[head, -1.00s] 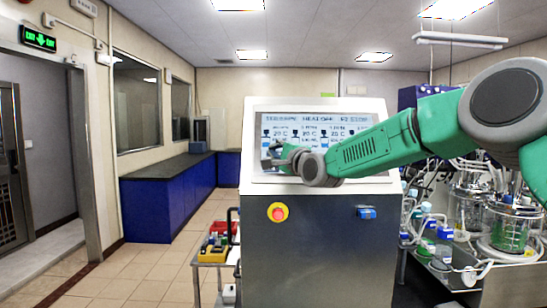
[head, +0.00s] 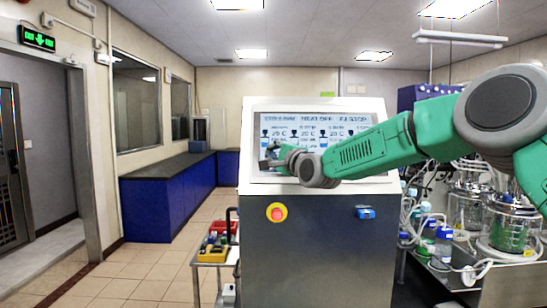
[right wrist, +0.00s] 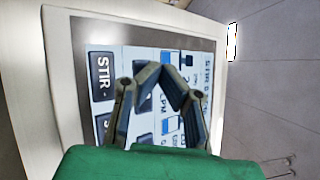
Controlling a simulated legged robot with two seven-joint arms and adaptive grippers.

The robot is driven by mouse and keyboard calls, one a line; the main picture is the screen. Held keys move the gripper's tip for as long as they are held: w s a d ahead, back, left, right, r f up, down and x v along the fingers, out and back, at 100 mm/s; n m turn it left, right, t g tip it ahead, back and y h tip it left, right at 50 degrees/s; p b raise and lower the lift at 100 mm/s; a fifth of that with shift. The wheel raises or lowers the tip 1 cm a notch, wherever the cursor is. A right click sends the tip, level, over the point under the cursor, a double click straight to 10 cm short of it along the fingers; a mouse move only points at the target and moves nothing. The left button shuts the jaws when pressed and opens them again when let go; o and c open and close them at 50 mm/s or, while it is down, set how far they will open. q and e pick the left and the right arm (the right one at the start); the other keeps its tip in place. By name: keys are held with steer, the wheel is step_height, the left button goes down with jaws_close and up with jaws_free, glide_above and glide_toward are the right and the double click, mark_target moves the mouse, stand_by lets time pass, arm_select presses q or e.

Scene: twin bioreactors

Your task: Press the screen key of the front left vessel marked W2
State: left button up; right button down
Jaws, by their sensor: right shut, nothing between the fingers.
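The touch screen (head: 350,118) is set in the sloped top of a white and steel console. It shows a header line and columns of small figures, too small to read fully. My right gripper (head: 272,158) is in front of the screen's lower left part, its fingertips shut and empty. In the right wrist view the shut fingers (right wrist: 160,72) are over the screen (right wrist: 85,30), close to dark keys. One key is marked STIR - (right wrist: 103,76). I cannot make out a W2 mark, and the fingers hide part of the screen. I cannot tell whether the fingertips touch it. My left gripper is not in view.
A red stop button (head: 277,212) and a blue part (head: 365,213) are on the console front (head: 315,260). Glass vessels (head: 512,222) and bottles stand on a bench at the right. A cart with a yellow tray (head: 213,253) stands left of the console. The floor at the left is clear.

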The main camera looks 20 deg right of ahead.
steer(key=shift+w+d+f, duration=0.1)
steer(key=shift+d, duration=0.3)
steer(key=shift+w+a+f, duration=0.1)
steer(key=shift+w+a, duration=0.05)
steer(key=shift+w, duration=0.05)
steer(key=shift+w+f, duration=0.1)
stand_by(0.5)
steer(key=shift+s+d+r, duration=0.15)
steer(key=shift+s+r, duration=0.05)
steer(key=shift+s, duration=0.2)
steer(key=shift+s+d+r, duration=0.1)
steer(key=shift+s+r, duration=0.1)
steer(key=shift+s, duration=0.2)
steer(key=shift+s+a+r+b, duration=0.2)
steer(key=shift+s+r, duration=0.25)
steer(key=shift+s, duration=0.25)
steer(key=shift+s+a+r+b, duration=0.15)
steer(key=shift+s+a+r, duration=0.2)
steer(key=shift+s, duration=0.3)
steer(key=shift+s+a+r+b, duration=0.1)
steer(key=shift+s+r+b, duration=0.1)
steer(key=shift+s+r, duration=0.4)
